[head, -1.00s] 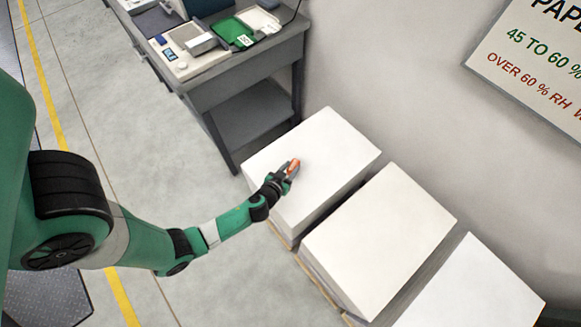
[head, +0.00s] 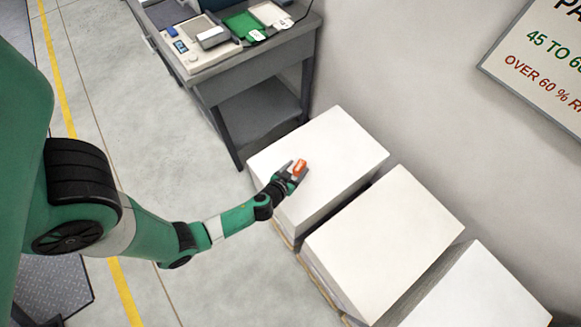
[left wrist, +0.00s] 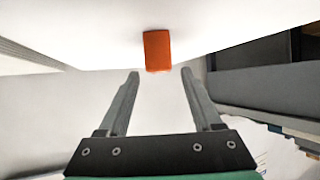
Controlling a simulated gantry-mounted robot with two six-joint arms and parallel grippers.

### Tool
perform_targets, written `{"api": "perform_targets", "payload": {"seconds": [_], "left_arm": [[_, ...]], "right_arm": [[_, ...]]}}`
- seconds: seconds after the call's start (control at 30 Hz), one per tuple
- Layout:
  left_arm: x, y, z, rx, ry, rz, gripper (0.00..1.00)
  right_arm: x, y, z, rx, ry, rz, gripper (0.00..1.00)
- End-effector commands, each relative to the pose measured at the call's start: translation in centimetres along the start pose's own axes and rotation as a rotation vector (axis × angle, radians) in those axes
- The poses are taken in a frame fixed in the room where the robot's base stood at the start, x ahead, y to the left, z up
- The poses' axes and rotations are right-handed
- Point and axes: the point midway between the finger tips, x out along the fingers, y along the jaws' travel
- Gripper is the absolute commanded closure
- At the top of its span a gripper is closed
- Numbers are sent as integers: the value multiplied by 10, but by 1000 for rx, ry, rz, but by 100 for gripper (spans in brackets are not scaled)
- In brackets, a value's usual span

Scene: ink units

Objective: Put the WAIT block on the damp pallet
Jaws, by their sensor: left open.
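The orange-red block (head: 301,167) is on the white top of the leftmost paper stack (head: 340,140). I take it for the WAIT block, but no lettering on it is legible. My left gripper (head: 294,171) is open just beside the block, over the same stack. In the left wrist view the block (left wrist: 157,50) lies just beyond the two spread fingertips (left wrist: 160,73), roughly centred between them, with nothing held. The pallets are mostly hidden under the stacks, and I cannot tell which is damp. My right gripper is not in view.
A middle stack (head: 385,240) and a right stack (head: 480,295) stand beside the first, with narrow gaps. A grey bench (head: 265,65) with instruments and a green tray (head: 243,25) is behind. A wall sign (head: 540,65) hangs at upper right.

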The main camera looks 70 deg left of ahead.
Motion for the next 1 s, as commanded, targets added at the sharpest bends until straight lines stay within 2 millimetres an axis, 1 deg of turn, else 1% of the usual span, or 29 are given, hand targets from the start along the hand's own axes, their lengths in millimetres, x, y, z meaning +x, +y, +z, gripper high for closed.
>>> {"api": "perform_targets", "payload": {"seconds": [0.17, 0.3, 0.4, 0.5, 0.67, 1.0], "left_arm": [[-37, 1, -1, 5, -2, 6, 34], [-74, 2, 0, 7, -2, 8, 34], [-96, 1, 0, 6, -1, 8, 34], [-108, 2, 0, 4, -1, 6, 34], [-118, 0, 0, 1, 0, 3, 34], [-118, 0, 0, 0, 0, 1, 34]], "right_arm": [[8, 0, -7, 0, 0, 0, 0], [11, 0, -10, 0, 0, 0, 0], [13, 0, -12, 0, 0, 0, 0], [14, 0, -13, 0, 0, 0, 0], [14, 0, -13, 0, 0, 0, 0], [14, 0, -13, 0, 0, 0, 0]]}}
